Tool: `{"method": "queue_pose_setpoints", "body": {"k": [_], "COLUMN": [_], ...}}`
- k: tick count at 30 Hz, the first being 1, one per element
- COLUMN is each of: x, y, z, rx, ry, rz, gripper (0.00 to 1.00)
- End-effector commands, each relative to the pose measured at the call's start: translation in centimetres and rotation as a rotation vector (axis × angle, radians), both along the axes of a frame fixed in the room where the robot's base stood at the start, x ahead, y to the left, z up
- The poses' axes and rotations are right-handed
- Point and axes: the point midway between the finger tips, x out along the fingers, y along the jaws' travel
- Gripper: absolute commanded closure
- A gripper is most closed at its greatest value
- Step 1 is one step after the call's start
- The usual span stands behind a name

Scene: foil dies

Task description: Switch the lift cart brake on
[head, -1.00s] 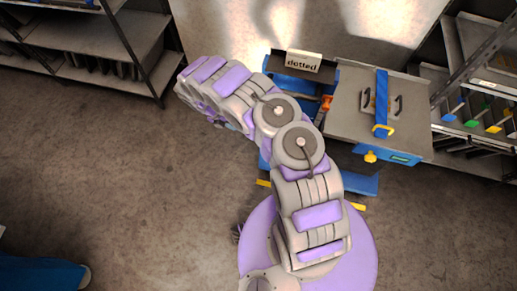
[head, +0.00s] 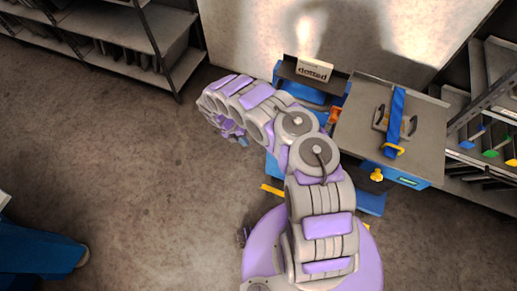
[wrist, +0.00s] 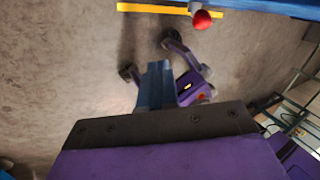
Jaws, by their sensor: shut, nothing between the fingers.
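The lift cart (head: 380,130) stands right of my arm in the head view, with a grey top plate, a blue strap across it and a blue body. An orange-red part (head: 334,117) shows beside the plate. In the wrist view a red ball knob (wrist: 201,19) sits at the top, just below a yellow bar (wrist: 155,8) and blue edge; I cannot tell whether it is the brake. My gripper's blue fingers (wrist: 157,85) are together and empty, apart from the knob, over the floor. In the head view my gripper (head: 243,141) is mostly hidden behind my wrist, left of the cart.
Shelving (head: 155,30) stands at the back left, a rack with coloured tabs (head: 490,150) at the right. A blue shape (head: 40,250) lies bottom left. Floor (head: 120,170) left of my arm is clear.

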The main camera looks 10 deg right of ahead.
Motion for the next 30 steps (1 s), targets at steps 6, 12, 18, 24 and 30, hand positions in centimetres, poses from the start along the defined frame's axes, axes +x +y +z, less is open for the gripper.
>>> {"method": "queue_pose_setpoints", "body": {"k": [6,12,18,24,30], "x": [-0.6,-1.4,-2.2,-3.0,-3.4], "y": [-1.5,-3.0,-4.7,-6.5,-7.5], "z": [-2.7,-6.3,-9.0,-8.2,-8.0], "rx": [0.004,0.004,-0.001,-0.002,0.003], "ry": [0.003,0.002,0.002,0.001,-0.001], "rz": [-0.005,-0.004,-0.003,-0.003,-0.002], "gripper": [1.00,1.00,1.00,1.00,1.00]}}
